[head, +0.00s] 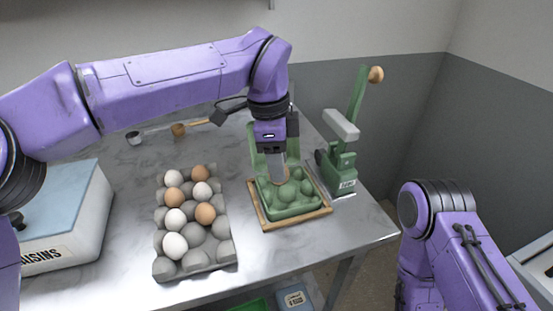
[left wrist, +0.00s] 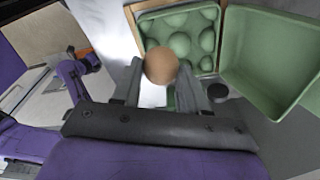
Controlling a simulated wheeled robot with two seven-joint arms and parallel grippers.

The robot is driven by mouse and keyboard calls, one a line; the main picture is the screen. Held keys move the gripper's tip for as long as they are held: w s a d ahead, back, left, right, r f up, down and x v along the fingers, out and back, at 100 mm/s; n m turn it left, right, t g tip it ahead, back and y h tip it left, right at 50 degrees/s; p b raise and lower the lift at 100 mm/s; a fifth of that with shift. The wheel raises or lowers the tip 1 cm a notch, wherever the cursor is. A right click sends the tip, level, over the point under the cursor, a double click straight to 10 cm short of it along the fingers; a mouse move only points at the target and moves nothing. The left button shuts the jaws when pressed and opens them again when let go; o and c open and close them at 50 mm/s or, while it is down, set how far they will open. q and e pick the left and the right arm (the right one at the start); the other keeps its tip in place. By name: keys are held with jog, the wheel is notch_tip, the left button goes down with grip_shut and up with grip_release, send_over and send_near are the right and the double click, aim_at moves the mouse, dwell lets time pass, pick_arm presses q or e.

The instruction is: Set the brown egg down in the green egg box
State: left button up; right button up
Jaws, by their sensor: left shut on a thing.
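The brown egg (left wrist: 160,66) is held between the fingertips of my left gripper (left wrist: 162,76) in the left wrist view. In the head view my left gripper (head: 275,172) points down over the back part of the green egg box (head: 290,209), and the egg is hard to make out there. The box also shows in the left wrist view (left wrist: 207,12), with its lid (left wrist: 268,62) open. Only green cups show in it, partly hidden behind the egg and fingers. I cannot tell whether the egg touches a cup. My right gripper is out of view.
The egg box sits on a wooden tray (head: 267,226). A grey egg tray (head: 222,255) with brown and white eggs stands left of it. A green lever press (head: 341,168) with a wooden knob stands right. A scale-like box (head: 85,225) is at the left.

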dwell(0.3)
pick_arm(q)
jog(key=shift+f+b, duration=1.3)
jog(key=shift+f, duration=0.05)
jog(key=shift+f+b, duration=2.4)
jog(key=shift+f, duration=0.25)
dwell(0.6)
jog(key=o, duration=0.8)
